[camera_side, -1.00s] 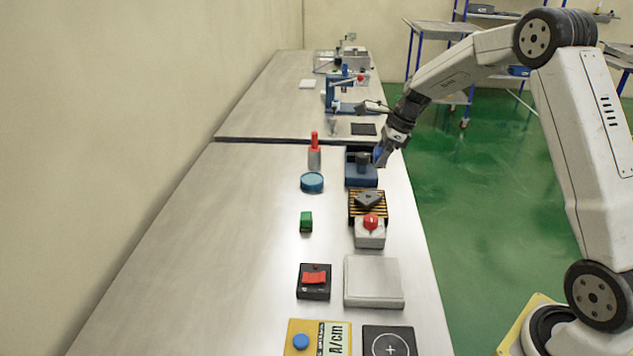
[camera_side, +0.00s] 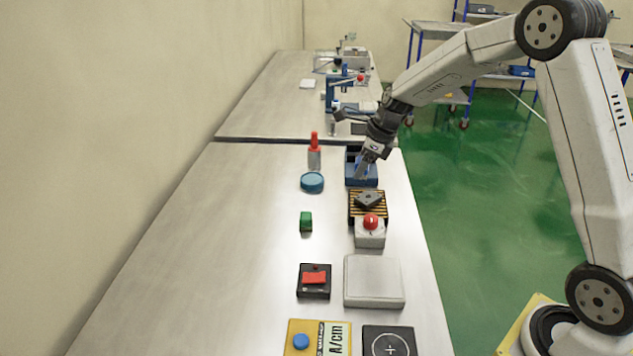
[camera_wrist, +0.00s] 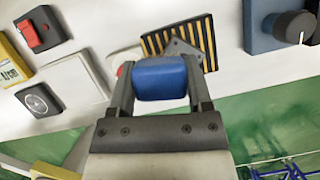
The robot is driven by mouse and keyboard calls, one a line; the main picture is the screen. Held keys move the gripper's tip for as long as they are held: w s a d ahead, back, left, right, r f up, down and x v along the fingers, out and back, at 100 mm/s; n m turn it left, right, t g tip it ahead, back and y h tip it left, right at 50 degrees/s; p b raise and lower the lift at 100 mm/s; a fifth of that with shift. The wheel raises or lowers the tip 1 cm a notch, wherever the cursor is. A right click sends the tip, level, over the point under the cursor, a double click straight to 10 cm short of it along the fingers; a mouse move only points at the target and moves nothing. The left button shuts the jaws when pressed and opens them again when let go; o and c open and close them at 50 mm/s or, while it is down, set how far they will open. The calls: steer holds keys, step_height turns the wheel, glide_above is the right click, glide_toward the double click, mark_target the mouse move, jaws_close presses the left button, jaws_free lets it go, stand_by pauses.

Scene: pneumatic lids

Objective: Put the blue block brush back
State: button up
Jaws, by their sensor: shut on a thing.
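My gripper (camera_wrist: 158,85) is shut on the blue block brush (camera_wrist: 160,78), which sits between its two fingers in the wrist view. In the side view my gripper (camera_side: 364,166) is in front of a blue tray (camera_side: 362,182) near the right edge of the table and hides part of it. In the wrist view the blue tray (camera_wrist: 257,38) is at the upper right, apart from the brush, with a dark round knob-like piece (camera_wrist: 294,27) on it. I cannot tell the brush's height from these views.
A black-and-yellow striped plate (camera_side: 357,210) with a grey piece lies nearer the camera, beside a red button box (camera_side: 369,236). A red-capped bottle (camera_side: 314,155) and a blue round dish (camera_side: 312,182) stand left of the tray. The table's left side is clear.

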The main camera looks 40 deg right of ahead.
steer(key=s+a+m, duration=0.1)
steer(key=a+m, duration=0.1)
steer(key=a, duration=0.4)
steer(key=shift+a+t+h, duration=0.25)
steer(key=shift+t+h, duration=0.05)
steer(key=shift+t, duration=0.1)
glide_toward(305, 202)
steer(key=shift+w+a+f, duration=0.35)
steer(key=shift+a+f, duration=0.25)
steer(key=shift+a, duration=0.05)
steer(key=shift+w+f, duration=0.45)
steer(key=shift+f, duration=0.05)
steer(key=shift+f, duration=0.1)
steer(key=shift+w+f, duration=0.15)
steer(key=shift+w, duration=0.05)
steer(key=shift+w+d+f, duration=0.1)
steer(key=shift+f, duration=1.45)
